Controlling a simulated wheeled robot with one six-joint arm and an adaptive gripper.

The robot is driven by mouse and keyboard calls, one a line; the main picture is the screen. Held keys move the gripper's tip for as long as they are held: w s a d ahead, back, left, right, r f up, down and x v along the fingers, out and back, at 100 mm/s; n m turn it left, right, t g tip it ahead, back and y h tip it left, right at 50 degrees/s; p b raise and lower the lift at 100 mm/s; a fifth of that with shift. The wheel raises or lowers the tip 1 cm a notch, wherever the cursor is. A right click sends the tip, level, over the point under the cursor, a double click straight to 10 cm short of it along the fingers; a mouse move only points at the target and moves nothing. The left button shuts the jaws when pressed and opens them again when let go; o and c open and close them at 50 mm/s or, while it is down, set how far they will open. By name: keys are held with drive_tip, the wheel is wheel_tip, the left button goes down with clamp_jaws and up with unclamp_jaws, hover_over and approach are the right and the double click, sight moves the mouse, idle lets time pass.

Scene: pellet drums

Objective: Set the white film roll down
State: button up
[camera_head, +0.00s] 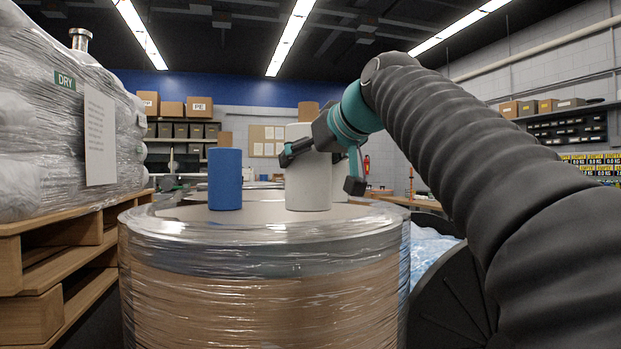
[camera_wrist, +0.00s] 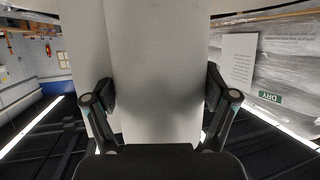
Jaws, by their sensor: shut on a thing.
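The white film roll (camera_head: 307,184) stands upright over the wrapped drum's lid (camera_head: 262,212), right of the middle of the head view. Its lower end appears to meet the lid; I cannot tell for sure whether it bears on it. My gripper (camera_head: 322,168) is shut on the roll, with a finger on each side of it. In the wrist view the white roll (camera_wrist: 160,75) fills the middle between the two fingers (camera_wrist: 160,95). A blue roll (camera_head: 225,180) stands upright on the lid to the left, apart from the white roll.
A pallet (camera_head: 60,255) with wrapped sacks (camera_head: 60,120) stands close on the left. A dark round lid (camera_head: 445,285) and a bluish bag (camera_head: 430,243) are at the right of the drum. Some lid surface is free between the rolls.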

drive_tip(key=shift+f, duration=1.05)
drive_tip(key=shift+b, duration=0.3)
drive_tip(key=shift+f, duration=0.2)
drive_tip(key=o, duration=1.6)
drive_tip(key=shift+r, duration=0.15)
drive_tip(key=v, duration=1.2)
